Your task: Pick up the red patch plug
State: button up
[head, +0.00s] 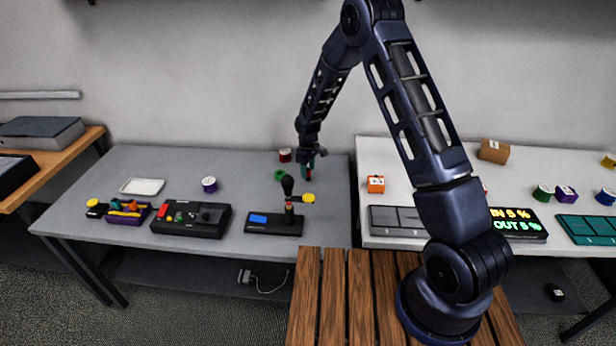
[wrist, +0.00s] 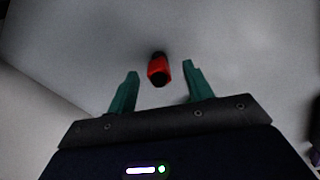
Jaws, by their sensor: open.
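The red patch plug (wrist: 158,70), red with black ends, shows in the wrist view on a pale grey surface. It lies in line with the gap between my two green fingers, near the level of their tips. My gripper (wrist: 160,72) is open, with no finger visibly touching the plug. In the head view my gripper (head: 311,166) hangs low over the back right part of the left grey table (head: 150,165). The plug cannot be made out clearly there, as my fingers cover that spot.
A red spool (head: 285,155) and a green spool (head: 280,175) stand just left of my gripper. A device with a black lever (head: 288,186) stands in front. A purple spool (head: 209,184) and white tray (head: 142,187) are farther left.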

jog(key=shift+f, duration=0.7)
jog(key=c, duration=1.1)
